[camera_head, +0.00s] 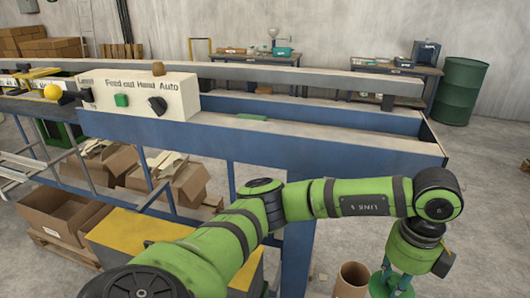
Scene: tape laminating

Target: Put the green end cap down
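My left arm comes in from the lower left and reaches across to the lower right, where its hand points down. The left gripper (392,284) is at the bottom edge, partly cut off. Green shapes show at its fingers, but I cannot tell whether these are the green end cap or the fingers themselves. An open brown cardboard tube (353,279) stands upright just left of the gripper, apart from it. A small flat green piece (252,117) lies on the conveyor frame; I cannot tell whether it is a cap. My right gripper is not in view.
A long blue conveyor frame (330,146) crosses the view behind my arm. A white control box (140,97) with a green button and black knob stands on it. Cardboard boxes (65,214) lie at left. A green drum (460,90) stands at back right.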

